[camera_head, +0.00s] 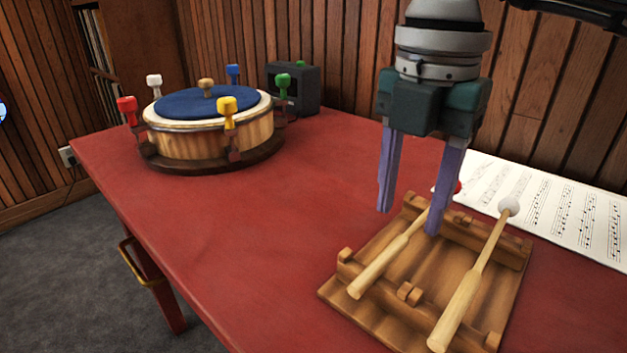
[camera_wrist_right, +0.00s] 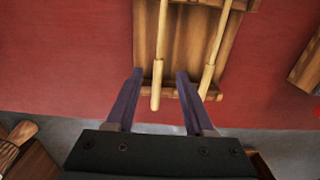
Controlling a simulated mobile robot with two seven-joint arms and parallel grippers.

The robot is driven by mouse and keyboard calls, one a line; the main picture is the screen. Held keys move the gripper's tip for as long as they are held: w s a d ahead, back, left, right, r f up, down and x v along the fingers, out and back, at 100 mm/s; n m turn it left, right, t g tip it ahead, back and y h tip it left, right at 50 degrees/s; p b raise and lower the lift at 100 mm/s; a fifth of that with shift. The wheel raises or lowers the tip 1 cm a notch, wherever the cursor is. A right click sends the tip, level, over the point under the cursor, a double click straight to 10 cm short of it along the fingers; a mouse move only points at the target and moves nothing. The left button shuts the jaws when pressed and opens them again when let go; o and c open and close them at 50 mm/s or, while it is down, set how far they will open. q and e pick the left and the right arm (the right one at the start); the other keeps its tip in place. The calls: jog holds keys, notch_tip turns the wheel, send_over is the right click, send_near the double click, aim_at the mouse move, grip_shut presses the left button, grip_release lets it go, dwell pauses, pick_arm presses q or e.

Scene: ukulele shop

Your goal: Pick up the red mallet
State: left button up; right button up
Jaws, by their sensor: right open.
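The red mallet (camera_head: 392,263) lies in a wooden rack (camera_head: 400,318) on the red table. Its pale wooden handle points toward the front left, and its red head is mostly hidden behind a finger of my right gripper (camera_head: 410,221). In the right wrist view the handle of the red mallet (camera_wrist_right: 157,90) appears between the open fingers (camera_wrist_right: 160,74); the heads are out of that view. I cannot tell the exact height gap. My left gripper is not in view.
A white-headed mallet (camera_head: 474,283) lies in the same rack, just right of the red one. Sheet music (camera_head: 560,205) lies behind the rack. A round drum-like piece with coloured pegs (camera_head: 210,135) and a dark box (camera_head: 296,88) stand farther back. The table (camera_head: 240,230) between is clear.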

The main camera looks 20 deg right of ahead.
aim_at(402, 237)
notch_tip(402, 237, down, 4)
jog(key=shift+w+d+f+b, duration=0.1)
jog(key=shift+f+b, duration=0.05)
jog(key=shift+b, duration=0.2)
grip_shut()
dwell(0.4)
